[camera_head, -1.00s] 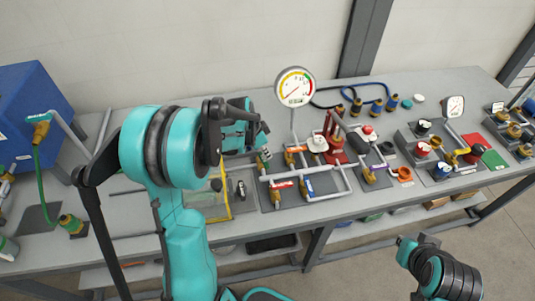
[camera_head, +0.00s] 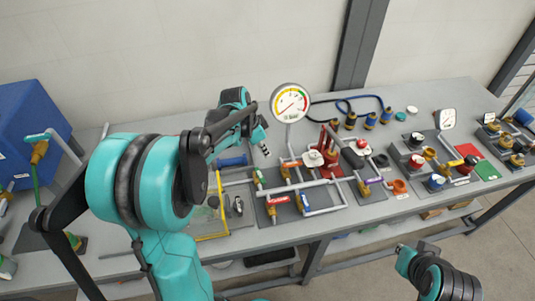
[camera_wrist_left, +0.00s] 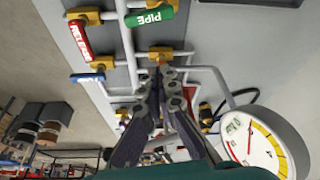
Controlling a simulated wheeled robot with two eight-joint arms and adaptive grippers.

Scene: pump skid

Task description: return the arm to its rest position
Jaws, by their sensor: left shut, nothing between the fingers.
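My left arm (camera_head: 140,185) is teal and black, bent up in front of the bench's left part in the head view. My left gripper (camera_head: 264,142) is raised behind the pipework, left of the round pressure gauge (camera_head: 290,103). In the left wrist view its dark fingers (camera_wrist_left: 164,78) meet at the tips, shut with nothing between them. The gauge face also shows in the left wrist view (camera_wrist_left: 257,146), right of the fingers. My right arm (camera_head: 437,276) shows at the lower right; its gripper is not visible.
The grey bench (camera_head: 430,97) carries a pipe rig with a red valve handle (camera_head: 278,200), a yellow-framed clear box (camera_head: 222,205) and a blue box (camera_head: 28,125) at the left. Several fittings and a blue hose (camera_head: 365,98) lie toward the right. Wall stands behind.

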